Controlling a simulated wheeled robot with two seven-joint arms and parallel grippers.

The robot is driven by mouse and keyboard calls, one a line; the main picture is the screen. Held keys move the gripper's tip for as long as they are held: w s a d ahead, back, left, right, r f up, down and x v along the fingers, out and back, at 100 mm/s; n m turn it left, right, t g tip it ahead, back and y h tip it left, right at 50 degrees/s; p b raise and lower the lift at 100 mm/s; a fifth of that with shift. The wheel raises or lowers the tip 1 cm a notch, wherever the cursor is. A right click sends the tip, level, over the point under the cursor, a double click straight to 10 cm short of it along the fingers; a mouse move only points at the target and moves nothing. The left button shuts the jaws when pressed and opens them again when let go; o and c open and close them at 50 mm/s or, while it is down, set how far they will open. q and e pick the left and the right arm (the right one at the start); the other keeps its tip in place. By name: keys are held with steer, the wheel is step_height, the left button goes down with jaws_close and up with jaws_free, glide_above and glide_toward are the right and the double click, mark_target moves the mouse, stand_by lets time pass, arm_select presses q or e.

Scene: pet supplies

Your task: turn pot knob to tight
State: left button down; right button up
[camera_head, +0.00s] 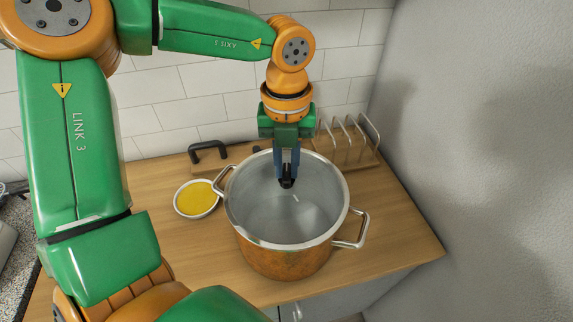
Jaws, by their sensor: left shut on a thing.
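A copper-coloured pot (285,262) stands on the wooden counter, with two metal side handles. A clear lid with a metal rim (262,242) covers it and looks seated. A small black pot knob (287,184) rises from the lid's middle. My left gripper (287,176) points straight down over the lid, its blue fingers shut on the knob and partly hiding it. Whether the knob is tight cannot be told from this view. My right gripper is not in view.
A white bowl with yellow contents (196,199) sits left of the pot. A wooden board with a black handle (208,150) and a wire rack (349,141) stand behind. A grey wall (480,130) bounds the right. The counter's front right (400,245) is clear.

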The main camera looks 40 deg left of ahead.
arm_select(q)
steer(key=shift+f+m+b, duration=0.1)
steer(key=shift+m+b, duration=0.35)
steer(key=shift+m, duration=0.75)
stand_by(0.3)
steer(key=c, duration=0.8)
jaws_free()
steer(key=shift+d, duration=0.1)
